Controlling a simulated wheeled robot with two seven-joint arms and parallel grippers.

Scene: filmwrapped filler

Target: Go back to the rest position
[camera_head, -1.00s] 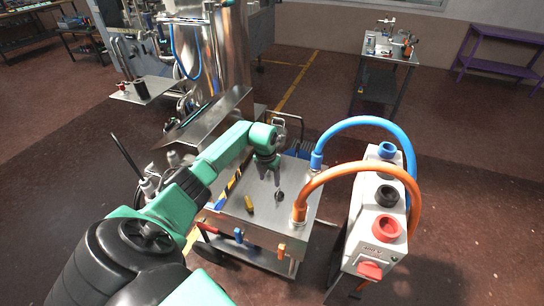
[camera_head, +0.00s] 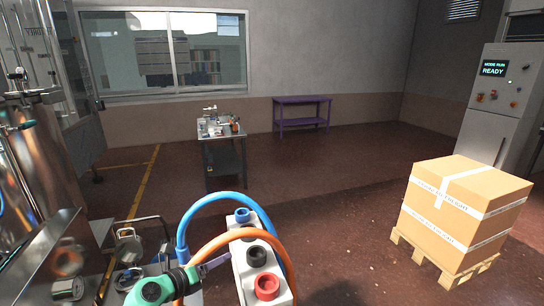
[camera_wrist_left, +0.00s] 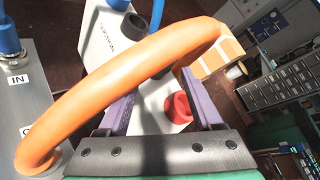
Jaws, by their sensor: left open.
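My left gripper (camera_head: 212,266) reaches in at the bottom of the head view, beside the orange hose (camera_head: 229,238) and the white socket box (camera_head: 240,268). In the left wrist view my left gripper (camera_wrist_left: 160,84) shows two purple-grey fingers spread apart. The orange hose (camera_wrist_left: 120,75) arches across in front of them and hides part of the left finger. I cannot tell whether they touch. No object is held between the fingers. The box's red socket (camera_wrist_left: 178,108) shows beyond the gap. My right gripper is in neither view.
The blue hose (camera_head: 205,199) arches beside the orange one. A steel tank (camera_head: 45,165) stands at left. A taped carton (camera_head: 465,208) sits on a pallet (camera_head: 440,270) at right. A small table (camera_head: 222,135) and a purple bench (camera_head: 302,122) stand farther back. The middle floor is clear.

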